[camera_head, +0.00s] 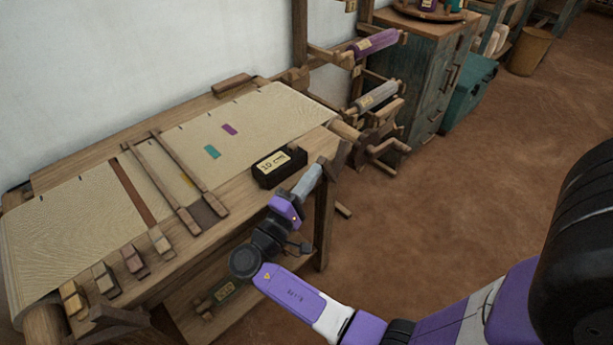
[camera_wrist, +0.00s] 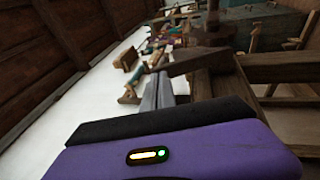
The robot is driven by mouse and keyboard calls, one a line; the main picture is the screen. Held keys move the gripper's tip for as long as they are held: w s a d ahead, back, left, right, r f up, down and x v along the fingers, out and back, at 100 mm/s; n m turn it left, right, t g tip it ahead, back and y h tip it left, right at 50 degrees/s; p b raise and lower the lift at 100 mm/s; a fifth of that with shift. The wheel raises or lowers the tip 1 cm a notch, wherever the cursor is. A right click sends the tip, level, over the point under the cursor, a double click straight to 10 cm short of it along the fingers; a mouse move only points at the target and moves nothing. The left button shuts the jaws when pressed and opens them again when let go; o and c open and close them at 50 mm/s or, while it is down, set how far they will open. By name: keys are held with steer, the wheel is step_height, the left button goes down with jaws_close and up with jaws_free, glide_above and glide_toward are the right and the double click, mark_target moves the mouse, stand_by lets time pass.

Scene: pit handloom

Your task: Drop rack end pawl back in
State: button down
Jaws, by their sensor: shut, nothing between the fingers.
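The loom (camera_head: 250,205) has cream cloth on top and a front wooden beam. A slanted dark wooden piece (camera_head: 341,157) stands at its front right corner. I cannot tell for certain whether it is the rack end pawl. My gripper (camera_head: 317,170) is shut and empty, its grey fingers pointing up and right close to this piece. In the wrist view, the fingers (camera_wrist: 160,82) lie just left of a brown wooden bar (camera_wrist: 200,62). I cannot tell whether they touch it.
A black box with a "10 cm" label (camera_head: 279,167) sits on the loom close behind my gripper. Several small wooden blocks (camera_head: 133,262) line the front left. A lower shelf (camera_head: 215,312) is beneath. The brown floor (camera_head: 440,190) to the right is clear.

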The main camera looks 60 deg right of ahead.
steer(key=d+r+y+p, duration=0.1)
steer(key=p, duration=0.2)
steer(key=s+d+r+y+p, duration=0.1)
steer(key=d+r+y+p, duration=0.1)
steer(key=p, duration=0.1)
steer(key=s+d+r+m+y+p, duration=0.1)
steer(key=d+y+p, duration=0.1)
steer(key=p, duration=0.1)
steer(key=shift+r+t, duration=0.15)
steer(key=shift+t, duration=0.25)
steer(key=shift+s+d+y+p, duration=0.2)
steer(key=shift+d+y+p, duration=0.5)
steer(key=shift+p, duration=0.1)
steer(key=shift+s+d+p, duration=0.35)
steer(key=shift+d+p, duration=0.15)
steer(key=shift+d, duration=0.35)
steer(key=shift+d, duration=0.1)
